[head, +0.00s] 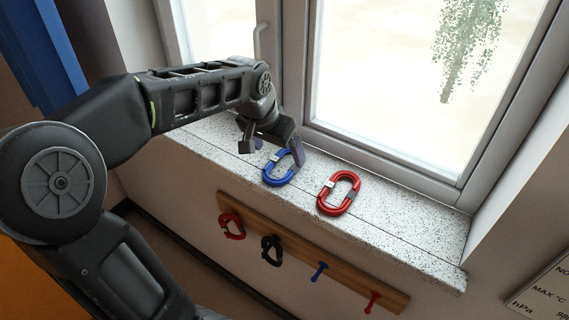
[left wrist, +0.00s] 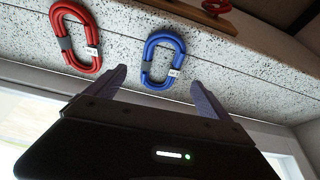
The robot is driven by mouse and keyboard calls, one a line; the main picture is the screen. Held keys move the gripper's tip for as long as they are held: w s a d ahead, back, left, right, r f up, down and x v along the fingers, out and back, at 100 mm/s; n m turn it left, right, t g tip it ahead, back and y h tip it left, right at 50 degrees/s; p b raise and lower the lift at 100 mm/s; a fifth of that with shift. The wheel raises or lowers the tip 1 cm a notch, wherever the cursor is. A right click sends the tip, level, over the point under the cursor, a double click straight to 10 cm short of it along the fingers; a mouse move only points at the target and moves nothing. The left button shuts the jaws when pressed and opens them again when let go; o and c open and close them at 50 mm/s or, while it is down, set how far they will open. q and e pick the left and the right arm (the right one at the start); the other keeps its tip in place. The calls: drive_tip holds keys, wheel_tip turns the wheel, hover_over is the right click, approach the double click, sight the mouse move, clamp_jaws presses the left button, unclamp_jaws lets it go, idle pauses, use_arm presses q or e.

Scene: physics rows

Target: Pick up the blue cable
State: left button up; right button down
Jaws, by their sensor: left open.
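In the left wrist view the blue cable (left wrist: 148,56) lies ahead of and between my fingertips. My left gripper (head: 273,148) is open, close by the cable on its window side, and hides part of it in the head view. The left gripper's two fingers also show in the left wrist view (left wrist: 158,85), with nothing between them. My right gripper is not in view.
A red cable (head: 346,184) lies on the sill to the right of the blue one. The window frame (head: 380,160) rises behind the sill. Below its front edge is a wooden rail (head: 295,246) with pegs, two holding a red coil (head: 231,226) and a black coil (head: 271,251).

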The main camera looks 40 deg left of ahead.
sight(285, 167)
use_arm(q)
drive_tip(key=shift+f, duration=0.25)
drive_tip(key=shift+p+x, duration=0.7)
drive_tip(key=shift+x, duration=1.95)
drive_tip(key=c, duration=1.5)
